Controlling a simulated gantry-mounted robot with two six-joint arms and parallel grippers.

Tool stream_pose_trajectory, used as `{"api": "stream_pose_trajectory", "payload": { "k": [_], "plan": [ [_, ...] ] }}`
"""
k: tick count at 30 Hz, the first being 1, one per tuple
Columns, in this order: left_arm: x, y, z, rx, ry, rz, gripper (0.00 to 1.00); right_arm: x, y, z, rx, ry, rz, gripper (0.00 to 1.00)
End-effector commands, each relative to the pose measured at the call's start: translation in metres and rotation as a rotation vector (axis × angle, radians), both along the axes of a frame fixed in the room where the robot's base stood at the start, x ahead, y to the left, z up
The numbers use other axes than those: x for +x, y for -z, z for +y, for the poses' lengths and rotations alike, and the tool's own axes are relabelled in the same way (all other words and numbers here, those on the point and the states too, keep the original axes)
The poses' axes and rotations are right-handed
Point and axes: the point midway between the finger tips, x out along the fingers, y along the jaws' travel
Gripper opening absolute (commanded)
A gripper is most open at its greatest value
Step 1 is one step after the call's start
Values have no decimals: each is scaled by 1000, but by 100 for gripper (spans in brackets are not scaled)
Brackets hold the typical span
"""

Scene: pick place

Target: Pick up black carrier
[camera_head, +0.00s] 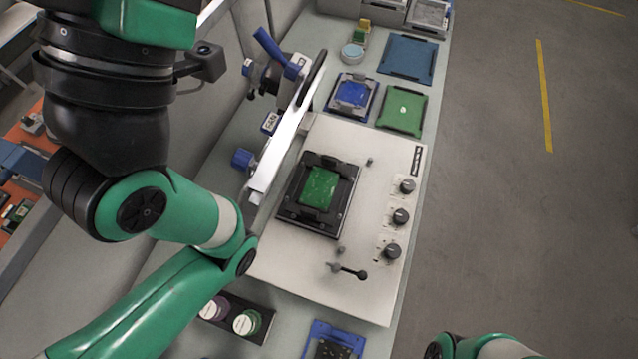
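A black carrier (296,203) sits tilted in the picture on the white machine plate (370,295), near the middle of the view. A small green circuit board (319,187) lies in its centre. My green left arm crosses the left side of the view and its visible links end left of the carrier. Its gripper fingers cannot be made out. A small part of my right arm shows at the bottom right edge, with its gripper out of view. Nothing is seen gripping the carrier.
A long white bar with a black edge (289,135) rises just left of the carrier. Several black knobs (400,216) stand right of it. Blue and green trays (406,58) (402,108) lie behind. Jars (247,322) and a blue-framed holder (334,340) lie in front.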

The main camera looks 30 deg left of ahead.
Motion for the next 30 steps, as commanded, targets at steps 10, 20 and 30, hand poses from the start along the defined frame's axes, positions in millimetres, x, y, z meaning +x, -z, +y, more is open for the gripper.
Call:
{"api": "stream_pose_trajectory", "payload": {
  "k": [10, 20, 30],
  "plan": [
    [0, 0, 0, 0, 0, 0, 45, 0, 0, 0, 0, 0, 0, 50],
    [0, 0, 0, 0, 0, 0, 85, 0, 0, 0, 0, 0, 0, 50],
    [0, 0, 0, 0, 0, 0, 85, 0, 0, 0, 0, 0, 0, 50]
  ]
}}
